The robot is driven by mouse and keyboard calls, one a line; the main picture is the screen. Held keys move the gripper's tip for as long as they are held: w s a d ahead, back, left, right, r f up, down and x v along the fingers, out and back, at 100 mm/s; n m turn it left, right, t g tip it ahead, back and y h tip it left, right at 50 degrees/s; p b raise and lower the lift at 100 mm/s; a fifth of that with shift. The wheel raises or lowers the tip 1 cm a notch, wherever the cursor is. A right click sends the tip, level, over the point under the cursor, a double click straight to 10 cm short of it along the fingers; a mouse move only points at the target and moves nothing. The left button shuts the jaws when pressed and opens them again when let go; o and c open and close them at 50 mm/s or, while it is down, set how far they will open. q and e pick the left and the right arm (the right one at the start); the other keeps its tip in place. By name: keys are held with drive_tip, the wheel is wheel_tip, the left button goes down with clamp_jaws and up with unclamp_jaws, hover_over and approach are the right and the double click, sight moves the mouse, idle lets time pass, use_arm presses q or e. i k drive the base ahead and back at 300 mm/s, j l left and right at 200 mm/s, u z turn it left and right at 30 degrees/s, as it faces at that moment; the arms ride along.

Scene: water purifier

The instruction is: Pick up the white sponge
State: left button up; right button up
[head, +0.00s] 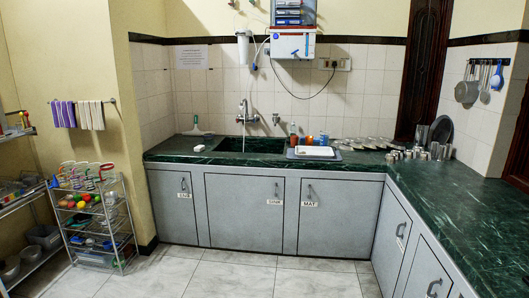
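A small white block that looks like the white sponge (199,148) lies on the dark green counter (165,150), left of the sink (250,145). It is small in the head view and nothing covers it. Neither of my grippers is in view.
A white tray (314,152) with bottles behind it stands right of the sink. Steel cups and dishes fill the corner. A tap (243,112) and water purifier (292,43) are on the back wall. A wire rack (98,218) stands at left. The tiled floor (235,275) is clear.

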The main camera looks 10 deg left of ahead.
sight(199, 148)
drive_tip(key=i+j+u, duration=0.5)
drive_tip(key=i+u, duration=0.15)
drive_tip(key=i+j+u, duration=0.1)
drive_tip(key=i+u, duration=0.2)
drive_tip(key=i, duration=0.2)
drive_tip(key=i+j, duration=0.1)
drive_tip(key=i, duration=0.45)
drive_tip(key=i+j, duration=0.1)
drive_tip(key=i, duration=0.4)
drive_tip(key=i+j+z, duration=0.1)
drive_tip(key=i, duration=0.45)
